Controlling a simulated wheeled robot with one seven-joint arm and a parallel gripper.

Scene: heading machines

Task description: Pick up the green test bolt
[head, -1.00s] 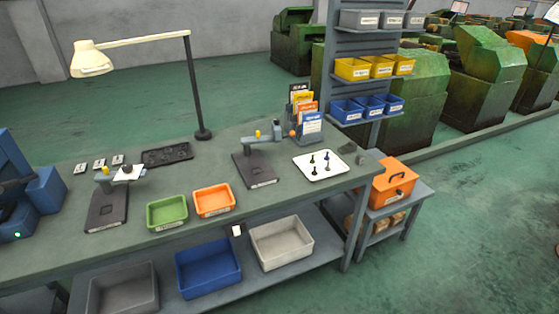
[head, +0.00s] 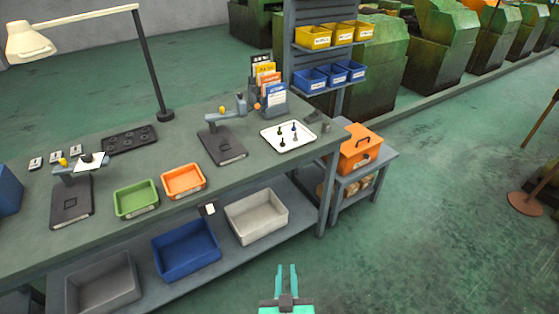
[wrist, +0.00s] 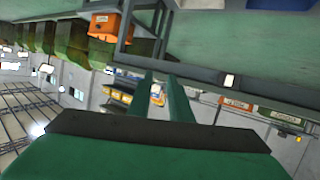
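Several small dark bolts (head: 282,141) stand upright on a white tray (head: 307,137) near the right end of the workbench in the head view. They are too small for me to tell surely which is the green test bolt; one looks bluish and others dark green or black. My gripper (head: 286,268) is low in front of the bench, well short of the tray. Its two teal fingers are apart with nothing between them. The wrist view also shows the fingers (wrist: 162,98) apart and empty; no bolt is visible there.
Left of the tray is a grey gauge stand (head: 222,145). Orange (head: 183,181) and green (head: 136,199) bins sit near the bench's front edge. An orange toolbox (head: 360,150) is on a low stand at the right.

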